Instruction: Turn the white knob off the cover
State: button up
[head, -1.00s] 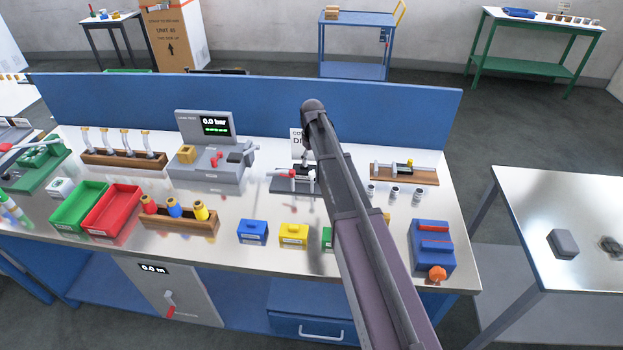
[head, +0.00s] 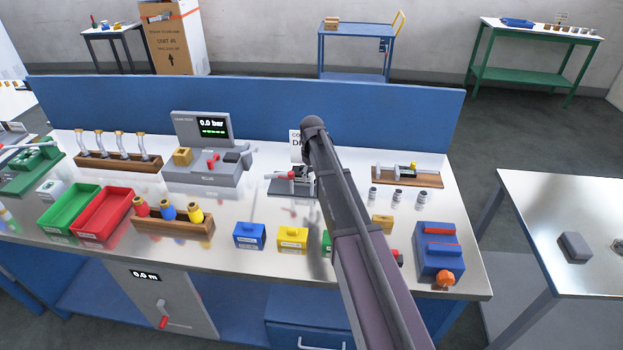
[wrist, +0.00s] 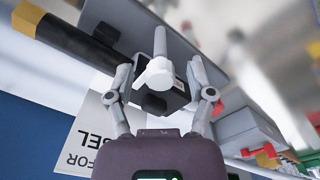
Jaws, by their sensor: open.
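A white knob (wrist: 155,73) with lobes shows in the wrist view, in front of a dark block (wrist: 172,95) that I take to be the cover. A pale rod (wrist: 160,40) extends above the knob. My gripper (wrist: 160,72) is open, with one finger on each side of the knob; I cannot tell whether either finger touches it. In the head view, a small fixture with a dark base (head: 280,188) stands on the bench beside my arm. My arm hides part of it, and I cannot make out the knob or my fingertips there.
In the head view, a grey tester (head: 205,165) stands left of the fixture; a wooden-based fixture (head: 405,182) and small cylinders are to the right.

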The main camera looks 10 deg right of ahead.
dwell(0.3)
grip_shut()
